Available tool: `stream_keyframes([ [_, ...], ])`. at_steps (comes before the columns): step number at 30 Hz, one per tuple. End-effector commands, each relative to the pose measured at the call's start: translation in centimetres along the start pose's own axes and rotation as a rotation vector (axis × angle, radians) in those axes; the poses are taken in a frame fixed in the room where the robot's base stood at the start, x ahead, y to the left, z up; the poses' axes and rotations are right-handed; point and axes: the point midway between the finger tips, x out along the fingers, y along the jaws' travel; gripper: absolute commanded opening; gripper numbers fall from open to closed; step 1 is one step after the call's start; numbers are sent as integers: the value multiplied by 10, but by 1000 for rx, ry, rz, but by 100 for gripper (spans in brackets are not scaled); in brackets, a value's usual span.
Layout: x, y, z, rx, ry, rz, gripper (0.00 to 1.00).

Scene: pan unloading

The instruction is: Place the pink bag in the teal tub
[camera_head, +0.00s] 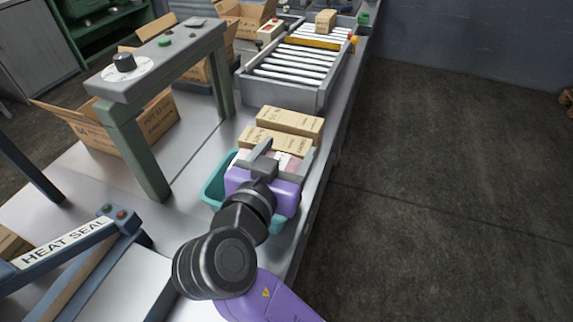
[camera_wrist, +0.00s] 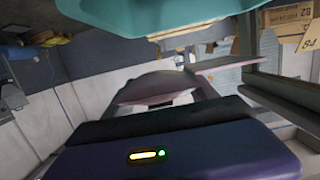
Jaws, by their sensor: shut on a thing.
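The pink bag (camera_head: 283,161) is held between the fingers of my gripper (camera_head: 284,155) in the head view, mostly covered by the gripper and wrist. In the wrist view the pink bag (camera_wrist: 160,87) shows just beyond the purple and black gripper body. My gripper is shut on it. The teal tub (camera_head: 213,184) stands on the metal table behind and around my wrist in the head view, and much of it is hidden. The tub (camera_wrist: 150,14) also fills the top of the wrist view. I cannot tell whether the bag touches the tub.
Two cardboard boxes (camera_head: 290,122) lie just past the tub. A roller conveyor (camera_head: 290,72) is farther back. A grey-green frame (camera_head: 138,150) and a heat sealer (camera_head: 65,240) stand at the left. The table's right edge is close, with open floor beyond.

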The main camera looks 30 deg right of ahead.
Motion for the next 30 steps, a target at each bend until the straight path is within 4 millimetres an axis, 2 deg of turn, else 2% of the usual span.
stream_keyframes([
  [3, 4, 0, 19, -7, 0, 0, 15],
  [7, 7, 0, 33, -4, 0, -1, 15],
  [30, 10, 0, 48, -1, 0, 0, 15],
])
